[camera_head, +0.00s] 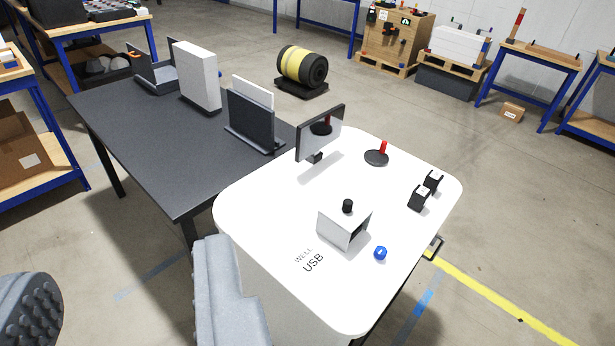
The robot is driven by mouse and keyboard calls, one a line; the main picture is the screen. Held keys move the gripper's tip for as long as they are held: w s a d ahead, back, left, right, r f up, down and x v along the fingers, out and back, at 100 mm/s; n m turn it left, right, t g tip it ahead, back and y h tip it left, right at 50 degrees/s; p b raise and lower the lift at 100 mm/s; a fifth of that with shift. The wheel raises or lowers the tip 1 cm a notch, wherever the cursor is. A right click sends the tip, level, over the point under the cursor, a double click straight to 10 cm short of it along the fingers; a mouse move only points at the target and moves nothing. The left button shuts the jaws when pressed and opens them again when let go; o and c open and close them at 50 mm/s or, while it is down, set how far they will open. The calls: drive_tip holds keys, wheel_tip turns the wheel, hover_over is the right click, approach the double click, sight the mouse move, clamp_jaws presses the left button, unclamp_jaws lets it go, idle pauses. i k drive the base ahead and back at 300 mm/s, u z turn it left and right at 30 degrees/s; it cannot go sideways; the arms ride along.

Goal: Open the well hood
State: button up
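The well hood (341,228) is a small white box-like cover with a black knob (347,206) on top. It stands on the white table (270,190), beside the printed words WELL and USB. A dark opening or shaded face shows on its right side. My gripper (125,275) shows as two grey fingers at the lower left, spread wide apart with nothing between them. The right finger is in front of the white table's left edge, left of the hood, and touches neither hood nor knob.
Black blocks (419,198), a red-handled black disc (376,157) and a tilted screen (320,133) stand behind. A dark table (150,150) with upright panels adjoins at left.

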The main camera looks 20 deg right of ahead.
sight(340, 217)
drive_tip(key=z, duration=0.3)
drive_tip(key=i, duration=1)
drive_tip(key=z, duration=0.75)
drive_tip(key=i, duration=0.25)
drive_tip(key=z, duration=0.3)
